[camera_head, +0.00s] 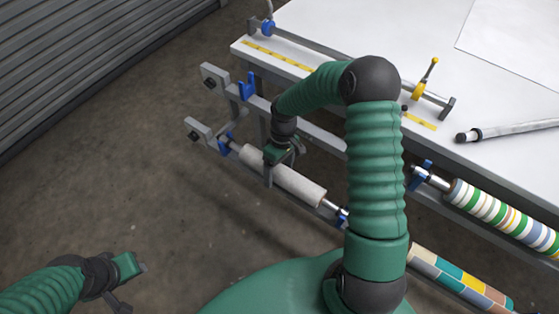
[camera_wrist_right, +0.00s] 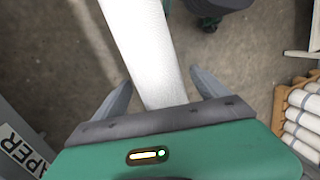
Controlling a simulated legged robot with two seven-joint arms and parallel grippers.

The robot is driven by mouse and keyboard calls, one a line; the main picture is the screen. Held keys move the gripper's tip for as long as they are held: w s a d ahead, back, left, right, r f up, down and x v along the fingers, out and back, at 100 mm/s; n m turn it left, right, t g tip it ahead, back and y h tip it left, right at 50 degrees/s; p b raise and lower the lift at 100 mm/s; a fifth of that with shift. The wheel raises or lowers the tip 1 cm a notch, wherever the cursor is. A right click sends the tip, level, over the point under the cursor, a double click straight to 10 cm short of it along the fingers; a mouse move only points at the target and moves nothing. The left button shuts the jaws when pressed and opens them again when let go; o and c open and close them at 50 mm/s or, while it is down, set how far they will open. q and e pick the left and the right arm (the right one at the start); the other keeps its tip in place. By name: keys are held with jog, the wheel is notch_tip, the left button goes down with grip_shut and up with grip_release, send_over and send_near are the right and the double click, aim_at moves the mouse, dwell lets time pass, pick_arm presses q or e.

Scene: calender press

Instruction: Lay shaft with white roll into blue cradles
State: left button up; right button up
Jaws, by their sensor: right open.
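The shaft with the white roll (camera_head: 298,184) lies along the lower rail at the table's front. Its left end is at a blue cradle (camera_head: 225,145) and its right end at another blue cradle (camera_head: 343,217); both ends appear to rest in them. My right gripper (camera_head: 281,165) is at the roll, left of its middle. In the right wrist view, the white roll (camera_wrist_right: 142,45) passes between the spread fingers of my right gripper (camera_wrist_right: 160,88), with gaps on both sides. My left gripper (camera_head: 140,267) is low at the left, away from the roll; its jaw opening is unclear.
An empty blue cradle (camera_head: 247,85) stands on the upper rail. A striped roll (camera_head: 500,215) and a multicoloured roll (camera_head: 462,279) hang at the right. The white table (camera_head: 400,40) carries a dark-ended bar (camera_head: 510,129). The floor at left is clear.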

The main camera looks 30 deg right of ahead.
jog(key=p+v, duration=0.2)
jog(key=v, duration=1.4)
jog(key=shift+r, duration=0.2)
jog(key=shift+w, duration=0.15)
jog(key=s+a+r+m+t+h+p, duration=0.2)
jog(key=s+a+m+t+p, duration=0.1)
jog(key=s+a, duration=0.7)
jog(key=s+t+p, duration=0.1)
jog(key=s, duration=0.1)
jog(key=shift+s+a+r, duration=0.25)
jog(key=shift+s+r, duration=0.05)
jog(key=shift+s, duration=0.05)
jog(key=shift+d, duration=0.25)
